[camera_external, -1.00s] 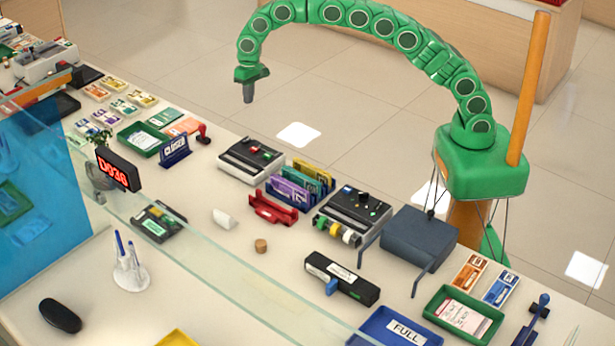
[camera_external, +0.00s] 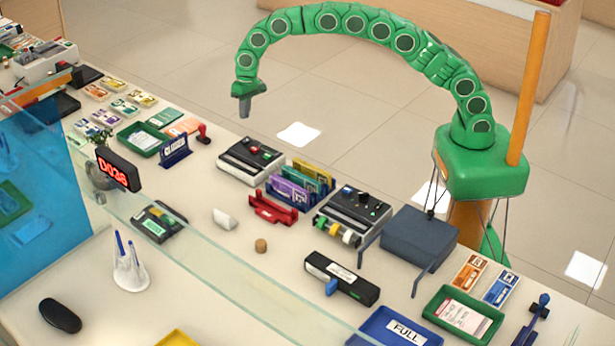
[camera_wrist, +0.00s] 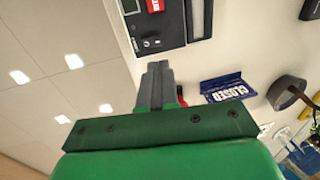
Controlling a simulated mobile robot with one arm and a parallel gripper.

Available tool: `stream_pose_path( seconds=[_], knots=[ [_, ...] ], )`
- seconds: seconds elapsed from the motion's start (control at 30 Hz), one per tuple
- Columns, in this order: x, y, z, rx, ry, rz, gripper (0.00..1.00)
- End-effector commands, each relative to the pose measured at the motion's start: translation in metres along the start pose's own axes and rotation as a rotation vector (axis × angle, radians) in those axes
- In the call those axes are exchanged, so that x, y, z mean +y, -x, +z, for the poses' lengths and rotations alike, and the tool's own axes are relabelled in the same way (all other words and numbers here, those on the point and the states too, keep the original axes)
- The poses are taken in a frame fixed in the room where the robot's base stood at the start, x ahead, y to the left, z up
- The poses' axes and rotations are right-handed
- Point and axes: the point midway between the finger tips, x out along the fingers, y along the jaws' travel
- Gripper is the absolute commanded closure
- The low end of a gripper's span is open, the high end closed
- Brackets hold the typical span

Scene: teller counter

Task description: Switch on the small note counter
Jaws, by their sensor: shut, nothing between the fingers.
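A grey note machine (camera_external: 232,171) with a black top panel, a red button and small lit controls sits near the counter's far edge. Part of its black panel, with red and white marks, shows at the top of the wrist view (camera_wrist: 172,30). A second, similar machine (camera_external: 375,208) with colored rolls at its front stands to the right. I cannot tell for certain which is the small note counter. My gripper (camera_external: 245,106) is shut and empty, pointing down above and behind the first machine, apart from it. Its closed fingers show in the wrist view (camera_wrist: 158,78).
A blue CLOSED sign (camera_external: 175,152) and a red stamp (camera_external: 203,135) stand left of the first machine. Colored card holders (camera_external: 290,190) and a red rack (camera_external: 270,210) stand between the machines. A glass screen (camera_external: 205,240) crosses the counter. Open floor lies behind the counter.

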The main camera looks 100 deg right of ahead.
Motion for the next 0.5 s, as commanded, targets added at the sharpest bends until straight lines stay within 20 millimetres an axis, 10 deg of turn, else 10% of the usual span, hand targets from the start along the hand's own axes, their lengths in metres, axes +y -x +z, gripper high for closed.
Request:
stream_pose_path(
  seconds=[0.5],
  knots=[
    [0.001,-0.081,0.001,-0.004,0.001,0.004,1.00]
  ],
)
